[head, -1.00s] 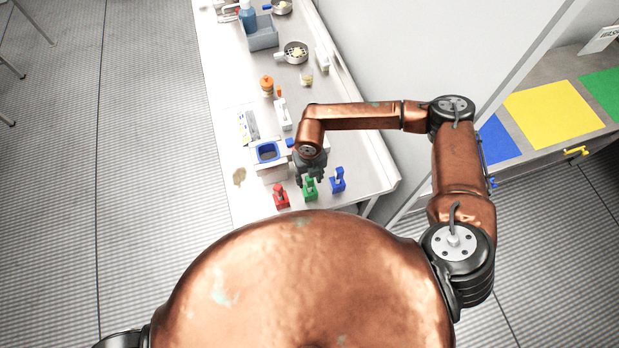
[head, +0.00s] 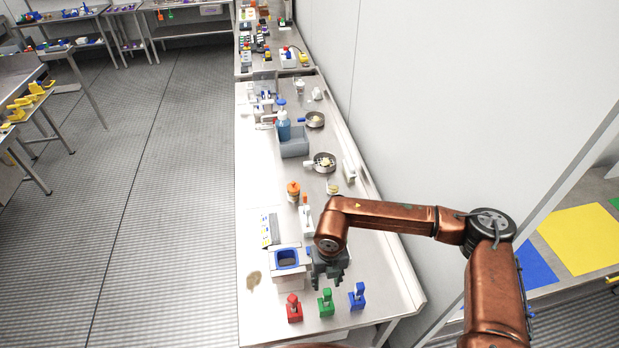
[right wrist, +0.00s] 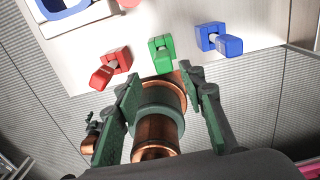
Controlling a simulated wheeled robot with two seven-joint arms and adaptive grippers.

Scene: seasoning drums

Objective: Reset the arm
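My right gripper (head: 328,284) hangs over the near end of the steel table, just behind the green drum and right of the blue-rimmed box. In the right wrist view its two fingers (right wrist: 165,85) are spread apart with nothing held between them. The right wrist view also shows the red (right wrist: 112,66), green (right wrist: 161,53) and blue (right wrist: 218,39) ones. My left gripper is in neither view.
The white box with a blue rim (head: 306,262) stands beside the gripper. Behind are an orange-capped bottle (head: 293,191), a pan (head: 324,162) and a grey bin (head: 294,143) with a blue bottle. A wall runs along the table's right. Floor at left is open.

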